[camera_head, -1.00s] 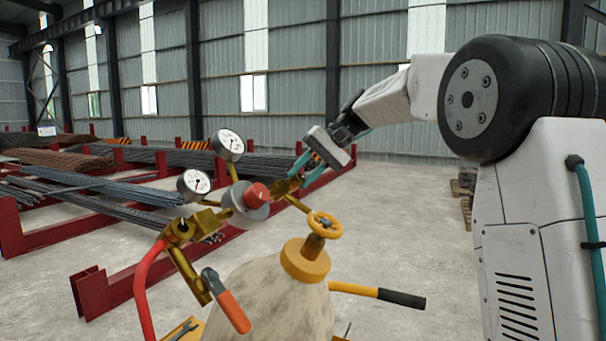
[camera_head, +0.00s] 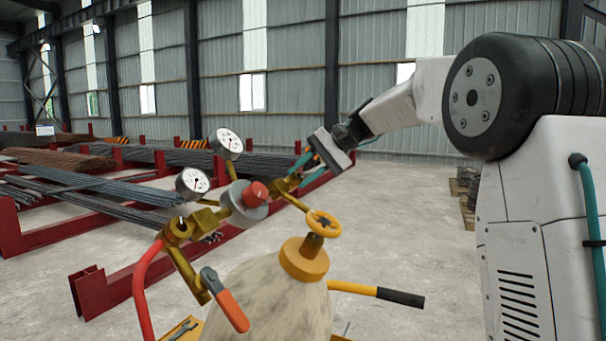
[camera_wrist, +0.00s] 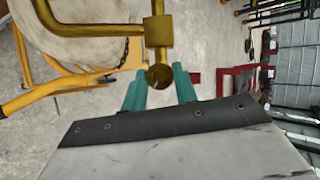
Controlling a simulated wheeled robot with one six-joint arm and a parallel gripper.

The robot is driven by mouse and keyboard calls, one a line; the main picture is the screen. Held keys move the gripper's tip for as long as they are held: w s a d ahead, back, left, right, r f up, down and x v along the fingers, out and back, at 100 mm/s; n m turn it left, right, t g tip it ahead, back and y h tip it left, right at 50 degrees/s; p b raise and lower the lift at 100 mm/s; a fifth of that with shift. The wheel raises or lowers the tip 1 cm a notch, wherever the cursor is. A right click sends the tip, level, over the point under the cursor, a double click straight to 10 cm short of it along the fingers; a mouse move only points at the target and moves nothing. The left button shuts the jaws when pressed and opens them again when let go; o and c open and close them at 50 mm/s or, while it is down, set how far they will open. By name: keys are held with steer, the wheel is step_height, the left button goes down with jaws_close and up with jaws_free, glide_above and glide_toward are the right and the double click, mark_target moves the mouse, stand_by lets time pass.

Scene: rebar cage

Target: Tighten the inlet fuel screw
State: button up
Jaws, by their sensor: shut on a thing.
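The inlet fuel screw (camera_wrist: 160,77) is a brass, round-ended piece at the end of the brass fitting (camera_wrist: 157,28), seen in the wrist view. My gripper (camera_wrist: 159,88) has its teal fingers on either side of it and is shut on it. In the head view my gripper (camera_head: 305,170) is at the right end of the regulator's brass fitting (camera_head: 284,185), above and left of the yellow handwheel. The fingers largely hide the screw there.
The regulator has a red knob (camera_head: 256,194) and two gauges (camera_head: 228,143). A yellow handwheel (camera_head: 323,223) tops the pale cylinder (camera_head: 270,305). A yellow bar with black grip (camera_head: 400,297) sticks out right.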

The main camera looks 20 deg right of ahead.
steer(key=o, duration=0.7)
steer(key=v, duration=0.7)
steer(key=shift+d+r, duration=0.25)
steer(key=shift+d, duration=0.1)
steer(key=shift+s, duration=0.1)
